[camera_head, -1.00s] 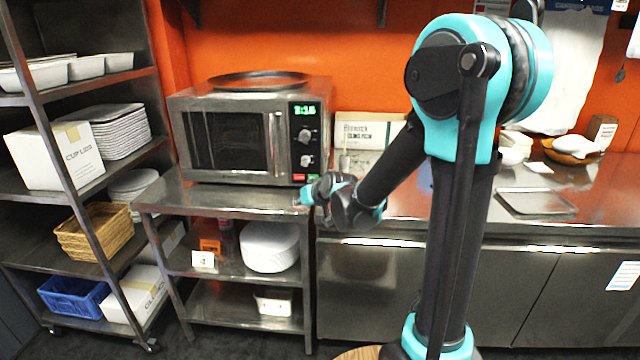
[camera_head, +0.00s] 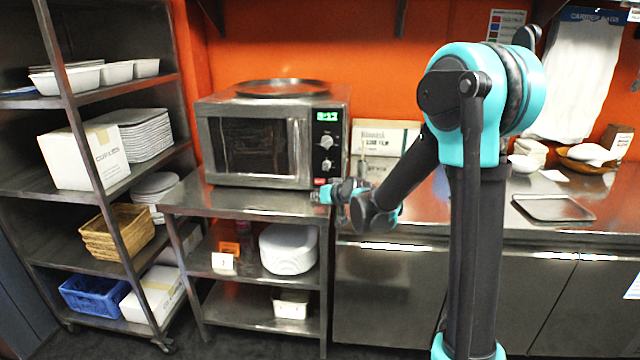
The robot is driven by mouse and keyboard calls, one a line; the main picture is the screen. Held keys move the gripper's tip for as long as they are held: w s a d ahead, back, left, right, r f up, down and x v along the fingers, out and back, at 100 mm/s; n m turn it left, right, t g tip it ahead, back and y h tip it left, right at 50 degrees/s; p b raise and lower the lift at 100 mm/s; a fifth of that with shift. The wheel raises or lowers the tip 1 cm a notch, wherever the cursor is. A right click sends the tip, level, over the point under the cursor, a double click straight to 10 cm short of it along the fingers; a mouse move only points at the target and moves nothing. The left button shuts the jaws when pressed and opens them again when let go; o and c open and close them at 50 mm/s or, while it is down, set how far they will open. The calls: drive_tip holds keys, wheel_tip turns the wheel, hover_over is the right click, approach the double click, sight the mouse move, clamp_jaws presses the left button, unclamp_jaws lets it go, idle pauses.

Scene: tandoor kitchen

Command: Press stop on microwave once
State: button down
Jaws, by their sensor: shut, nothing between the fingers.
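The steel microwave (camera_head: 272,137) stands on a steel shelf table (camera_head: 250,200), its door shut. Its control panel (camera_head: 327,140) on the right has a lit green display (camera_head: 327,116), two round knobs and a red button (camera_head: 319,181) at the bottom left. A green button that showed beside the red one is now hidden by my arm's end. My gripper (camera_head: 318,195) is just in front of the panel's lower edge, close below the red button. It is small here, its fingers together and empty. I cannot tell whether it touches the microwave.
A round dark tray (camera_head: 282,88) lies on top of the microwave. A box (camera_head: 384,140) stands behind my arm on the steel counter (camera_head: 440,215). A rack (camera_head: 110,180) with plates, boxes and baskets stands at left.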

drive_tip(key=shift+w+d, duration=0.15)
drive_tip(key=shift+w, duration=4.4)
drive_tip(key=shift+s, duration=0.85)
drive_tip(key=shift+s, duration=2.5)
